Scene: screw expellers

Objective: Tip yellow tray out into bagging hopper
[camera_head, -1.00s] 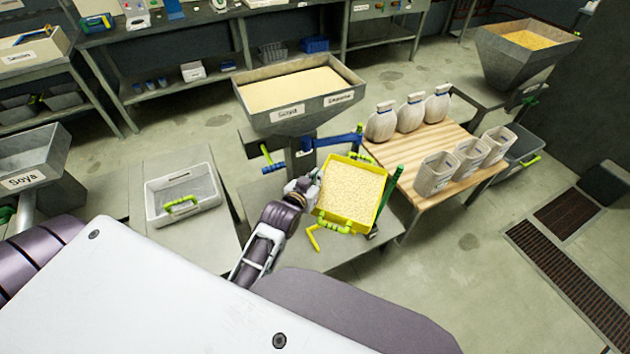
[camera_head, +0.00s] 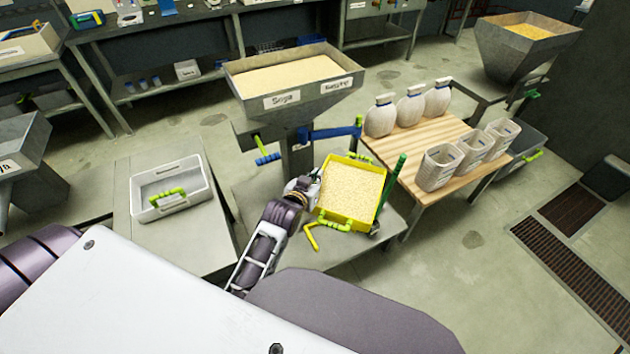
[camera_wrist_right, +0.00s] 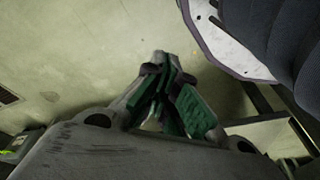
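The yellow tray (camera_head: 326,206), full of pale grain, is level in front of me in the head view, with yellow-green handles on its far and near sides. My left gripper (camera_head: 309,187) is at the tray's left edge and appears shut on it; the fingertips are partly hidden. A grey hopper (camera_head: 300,108) full of pale grain stands just beyond the tray, with two labels. Another grey hopper (camera_head: 518,62) with yellow grain stands at the far right. I cannot tell which is the bagging hopper. My right gripper (camera_wrist_right: 168,88) has its green-padded fingers together and empty over the floor.
A white bin (camera_head: 150,212) sits on a grey stand at left. A green post (camera_head: 391,185) rises beside the tray.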

